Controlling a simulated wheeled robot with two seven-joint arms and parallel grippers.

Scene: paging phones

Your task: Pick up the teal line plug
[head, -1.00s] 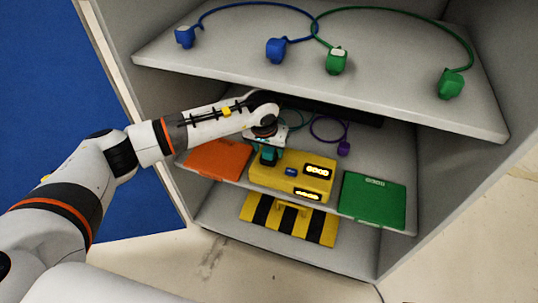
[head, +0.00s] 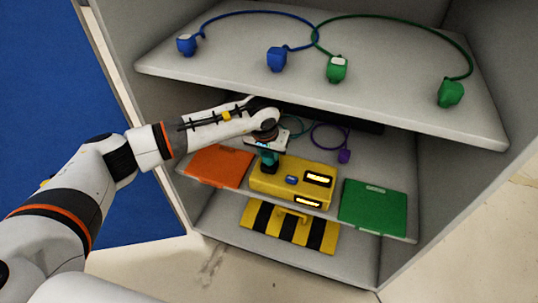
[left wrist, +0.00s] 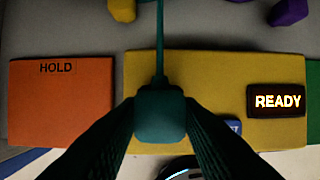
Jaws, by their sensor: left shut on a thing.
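The teal line plug (left wrist: 160,114) is between the two dark fingers of my left gripper (left wrist: 160,125) in the left wrist view. The gripper is shut on it, one finger on each side. Its teal cord (left wrist: 159,40) runs away towards the back of the shelf. In the head view my left gripper (head: 268,158) is at the left part of the yellow box (head: 265,187) on the middle shelf. I cannot tell whether the plug touches the box. My right gripper is not in view.
An orange pad (head: 218,167) marked HOLD in the wrist view lies left of the box. A green pad (head: 373,208) lies right. A lit READY display (left wrist: 277,101) is on the box. A purple plug (head: 344,156) lies behind. The upper shelf (head: 400,105) overhangs my arm.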

